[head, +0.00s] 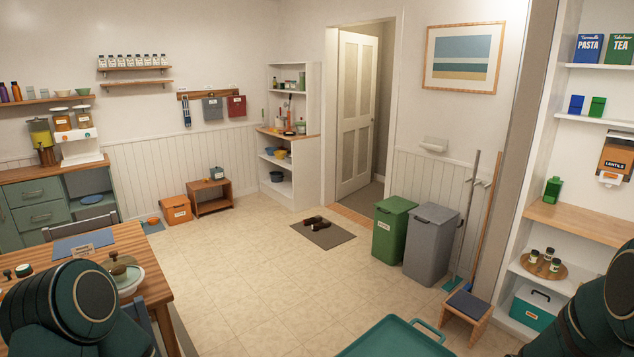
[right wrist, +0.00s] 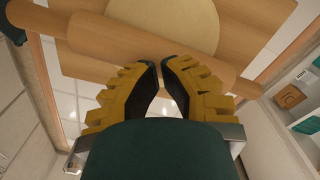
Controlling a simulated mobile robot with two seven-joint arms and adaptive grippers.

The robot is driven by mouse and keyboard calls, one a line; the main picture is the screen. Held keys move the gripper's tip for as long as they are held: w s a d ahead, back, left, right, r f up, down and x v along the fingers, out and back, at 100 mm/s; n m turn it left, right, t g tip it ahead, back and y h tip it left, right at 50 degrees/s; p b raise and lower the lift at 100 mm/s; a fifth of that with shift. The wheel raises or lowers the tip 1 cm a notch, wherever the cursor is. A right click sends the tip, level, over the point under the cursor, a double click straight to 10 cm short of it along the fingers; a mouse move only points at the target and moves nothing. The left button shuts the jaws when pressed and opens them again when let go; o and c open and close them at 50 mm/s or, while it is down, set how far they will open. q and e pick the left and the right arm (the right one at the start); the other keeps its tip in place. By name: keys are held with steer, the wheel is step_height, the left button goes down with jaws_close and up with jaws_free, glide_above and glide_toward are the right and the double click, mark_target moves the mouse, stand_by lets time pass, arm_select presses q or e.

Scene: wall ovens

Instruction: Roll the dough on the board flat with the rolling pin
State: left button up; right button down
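In the right wrist view, the pale round dough (right wrist: 178,20) lies on the wooden board (right wrist: 268,20), cut off by the top edge. The wooden rolling pin (right wrist: 100,38) runs slantwise across the view in front of the dough. My right gripper (right wrist: 166,64) has its yellow, dark-padded fingers pointing at the middle of the pin. Their tips are close together with a narrow gap, overlapping the pin in the picture. I cannot tell whether they grip it. The head view shows no board, dough or pin, and my left gripper is not in view.
In the head view, a green tray (head: 396,340) is at the bottom middle. A wooden table (head: 150,268) with a lidded bowl (head: 128,277) is at left. Bins (head: 390,228), a step stool (head: 467,305) and shelves (head: 575,222) are at right.

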steer(key=shift+f+b, duration=0.3)
steer(key=shift+f, duration=0.15)
steer(key=shift+s+d, duration=0.35)
steer(key=shift+s, duration=0.15)
stand_by(0.4)
steer(key=shift+w+a, duration=0.75)
steer(key=shift+w, duration=0.2)
stand_by(0.8)
steer(key=shift+s+d, duration=0.75)
steer(key=shift+s, duration=0.2)
stand_by(0.9)
steer(key=shift+w+a+p, duration=0.45)
steer(key=shift+w+a, duration=0.3)
steer(key=shift+w, duration=0.2)
stand_by(0.8)
steer(key=shift+s+d, duration=0.6)
steer(key=shift+s, duration=0.2)
stand_by(0.5)
